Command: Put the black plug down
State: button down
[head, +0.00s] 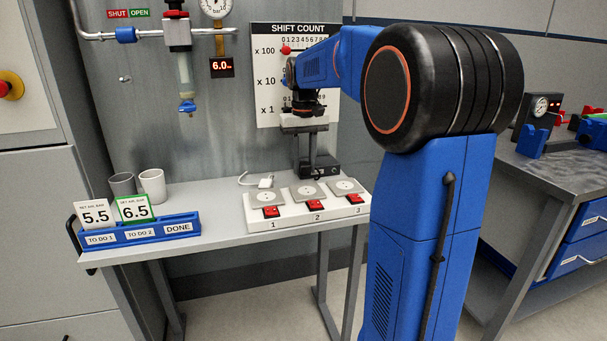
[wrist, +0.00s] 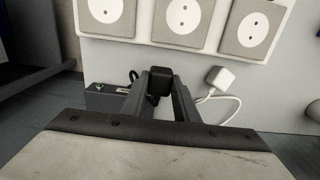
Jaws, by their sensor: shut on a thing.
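My gripper (head: 306,168) points down behind the white socket strip (head: 292,217), near the back of the grey table. In the wrist view its two fingers are shut on the black plug (wrist: 160,80), a small dark block between the fingertips. A dark cable shows beside it. I cannot tell whether the plug touches the tabletop. In the head view I cannot make the plug out clearly against the fingers and the black box (head: 327,168).
A white plug (head: 265,182) with a white cable lies close by; it also shows in the wrist view (wrist: 220,77). The strip's sockets look empty, with red switches in front. Two cups (head: 152,186) and a blue card holder (head: 140,232) stand at left.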

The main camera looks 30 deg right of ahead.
aim_at(304, 173)
jog(key=shift+f, duration=1.75)
jog(key=shift+f, duration=0.65)
jog(key=c, duration=1.4)
grip_release()
jog(key=shift+r, duration=0.15)
notch_tip(304, 173, up, 13)
jog(key=shift+s+r, duration=0.1)
